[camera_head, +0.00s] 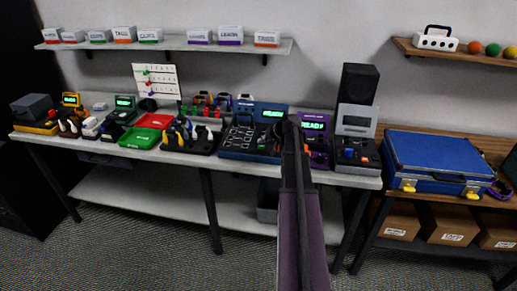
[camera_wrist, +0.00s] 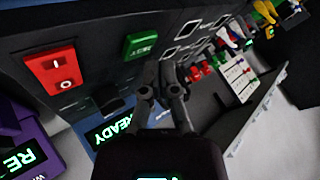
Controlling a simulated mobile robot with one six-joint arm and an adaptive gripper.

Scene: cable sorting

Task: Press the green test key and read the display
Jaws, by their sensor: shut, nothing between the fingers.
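The green key (camera_wrist: 140,40) is at the top of the wrist view, on a dark panel beside a red rocker switch (camera_wrist: 55,70). My gripper (camera_wrist: 160,76) is shut and empty, its tips just below and right of the green key in that view. I cannot tell whether they touch the panel. The display (camera_wrist: 115,128) is lit and reads READY in green letters. In the head view the blue tester (camera_head: 233,154) stands on the bench with its lit display (camera_head: 272,114). My gripper (camera_head: 290,124) is at its right edge, and my arm hides part of it.
A purple device (camera_head: 318,152) with a lit display stands close on the right, beside a grey device (camera_head: 357,167). A blue case (camera_head: 435,150) is on the right-hand wooden table. A shelf (camera_head: 170,45) hangs above.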

